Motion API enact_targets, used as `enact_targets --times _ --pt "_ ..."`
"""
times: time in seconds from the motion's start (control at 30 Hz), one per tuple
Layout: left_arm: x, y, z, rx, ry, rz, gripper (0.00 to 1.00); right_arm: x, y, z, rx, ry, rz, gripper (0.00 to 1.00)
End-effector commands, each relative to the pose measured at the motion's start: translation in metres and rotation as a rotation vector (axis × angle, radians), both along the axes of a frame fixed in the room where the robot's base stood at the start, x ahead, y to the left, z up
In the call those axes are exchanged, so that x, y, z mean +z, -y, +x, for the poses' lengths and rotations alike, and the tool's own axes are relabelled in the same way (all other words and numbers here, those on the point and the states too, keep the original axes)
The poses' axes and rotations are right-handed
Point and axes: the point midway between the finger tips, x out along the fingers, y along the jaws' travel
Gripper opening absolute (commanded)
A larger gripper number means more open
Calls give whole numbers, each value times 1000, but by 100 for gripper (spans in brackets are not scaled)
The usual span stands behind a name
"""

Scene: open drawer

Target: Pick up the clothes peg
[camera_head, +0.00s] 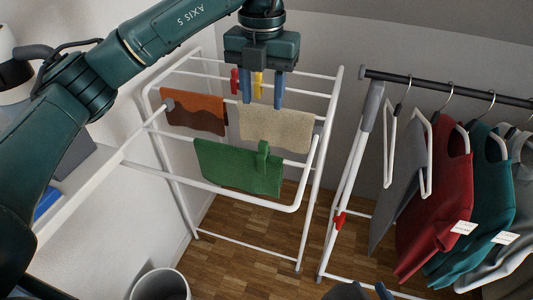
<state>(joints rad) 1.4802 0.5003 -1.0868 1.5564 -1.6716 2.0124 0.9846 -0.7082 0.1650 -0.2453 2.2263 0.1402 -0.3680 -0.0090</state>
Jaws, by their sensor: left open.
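My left gripper (262,103) hangs over the drying rack (327,110), its two blue fingers pointing down and apart. A yellow clothes peg (258,84) shows between the fingers. I cannot tell whether they touch it. A red clothes peg (235,82) is just left of the left finger, on a rack bar. A green clothes peg (263,155) sits on the green towel (225,170) lower on the rack. Another red peg (339,220) is on the clothes rail's leg. Parts of my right gripper (364,291) show at the bottom edge, mostly cut off.
A brown cloth (195,112) and a beige cloth (280,128) hang on the rack near my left gripper. A clothes rail (430,85) with garments on hangers stands at right. A white bin (160,284) stands at the bottom left. Wooden floor (240,258) is clear under the rack.

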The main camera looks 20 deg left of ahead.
Motion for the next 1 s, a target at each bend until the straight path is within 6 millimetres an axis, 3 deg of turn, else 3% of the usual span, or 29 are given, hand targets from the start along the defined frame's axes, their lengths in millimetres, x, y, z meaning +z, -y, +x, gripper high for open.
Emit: enact_targets --times 0.1,0.3,0.47,0.8,1.0 --pt "-28 1 -1 -4 -7 -4 43 -3 1 -1 -2 9 -3 36" --pt "-56 1 -1 -5 -4 -4 43 -1 3 -5 -5 10 -7 36" --pt "-65 1 -1 -5 -3 -4 43 0 4 -5 -6 12 -7 36" --pt "-110 2 -5 -5 -4 -6 43 -2 4 -4 -5 6 -7 36" --pt "-115 3 -4 -5 -2 -6 43 -3 4 -2 -4 8 -10 36"
